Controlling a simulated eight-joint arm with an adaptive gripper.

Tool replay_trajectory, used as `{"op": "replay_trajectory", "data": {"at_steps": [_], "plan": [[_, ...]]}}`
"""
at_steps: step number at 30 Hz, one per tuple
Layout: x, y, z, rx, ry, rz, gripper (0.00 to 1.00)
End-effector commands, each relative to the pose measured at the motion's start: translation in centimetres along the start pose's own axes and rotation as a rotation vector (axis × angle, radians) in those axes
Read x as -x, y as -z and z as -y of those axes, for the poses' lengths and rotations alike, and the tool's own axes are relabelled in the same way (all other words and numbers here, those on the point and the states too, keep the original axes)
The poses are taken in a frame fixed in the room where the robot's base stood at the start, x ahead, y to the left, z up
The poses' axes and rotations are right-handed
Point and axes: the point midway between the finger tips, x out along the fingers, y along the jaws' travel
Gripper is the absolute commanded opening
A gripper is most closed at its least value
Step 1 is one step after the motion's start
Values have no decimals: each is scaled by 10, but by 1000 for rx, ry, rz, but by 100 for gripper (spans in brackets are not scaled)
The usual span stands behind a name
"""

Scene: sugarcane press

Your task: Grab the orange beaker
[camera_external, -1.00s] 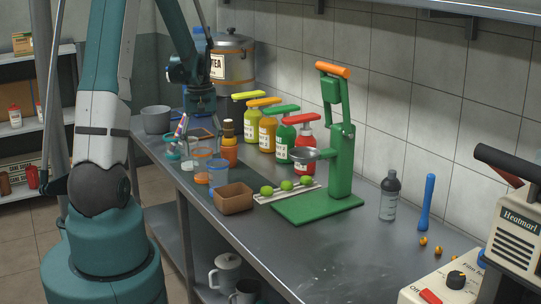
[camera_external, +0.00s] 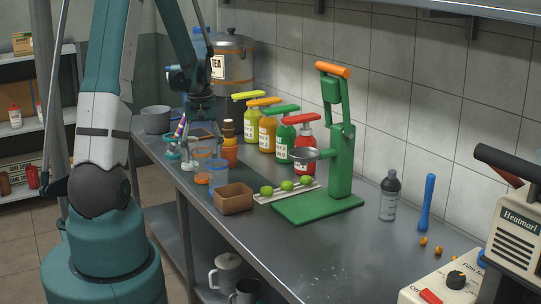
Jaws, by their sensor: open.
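A clear beaker with an orange tint at its bottom (camera_external: 202,177) stands near the left edge of the steel counter and looks to be the orange beaker. A blue-tinted clear beaker (camera_external: 217,176) stands close to its right. My gripper (camera_external: 203,121) points down above the counter, behind and higher than the beakers in the picture. It is open and appears apart from the orange beaker. Its fingertips are small and partly lost against the items behind, so their exact spread is hard to see.
A brown box (camera_external: 233,199) stands in front of the beakers. An orange-brown bottle (camera_external: 229,150) stands behind them, and several pump bottles (camera_external: 286,139) to the right. The green press (camera_external: 335,165) stands mid-counter beside green limes (camera_external: 286,186).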

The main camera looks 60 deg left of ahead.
Motion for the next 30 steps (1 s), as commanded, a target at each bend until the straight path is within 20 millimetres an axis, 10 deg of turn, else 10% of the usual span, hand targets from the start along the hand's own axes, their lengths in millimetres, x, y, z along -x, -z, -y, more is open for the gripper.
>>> {"op": "replay_trajectory", "data": {"at_steps": [30], "plan": [[-52,-1,2,0,0,0,60]]}}
